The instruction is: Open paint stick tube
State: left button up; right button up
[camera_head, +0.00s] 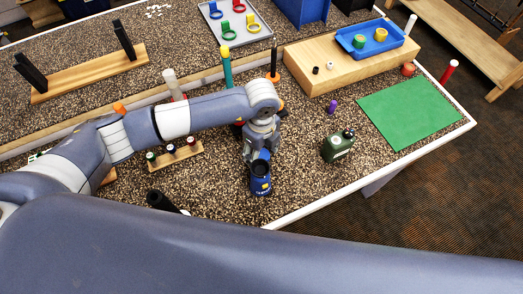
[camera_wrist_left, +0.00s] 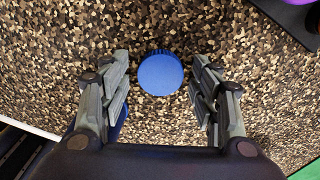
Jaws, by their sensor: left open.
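My left gripper (camera_head: 262,150) points down over the near part of the speckled table. In the left wrist view the left gripper (camera_wrist_left: 160,95) is open, with one finger on each side of a round blue cap (camera_wrist_left: 160,73). The cap has a ridged rim and lies a little beyond the fingertips, with a gap on both sides. What is under the cap is hidden from this angle. In the head view a dark blue container (camera_head: 261,186) with a black round top stands just below the gripper. I cannot tell which upright tube is the paint stick tube. My right gripper is not in view.
A small rack (camera_head: 176,156) with capped vials stands left of the gripper. A dark green canister (camera_head: 338,146) and a purple piece (camera_head: 332,106) are to the right. A green mat (camera_head: 410,112) lies at the right. A teal tube (camera_head: 226,68) stands behind my left arm.

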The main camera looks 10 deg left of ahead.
aim_at(262, 154)
pick_arm(q)
notch_tip(262, 154, up, 12)
jog(key=b, duration=0.2)
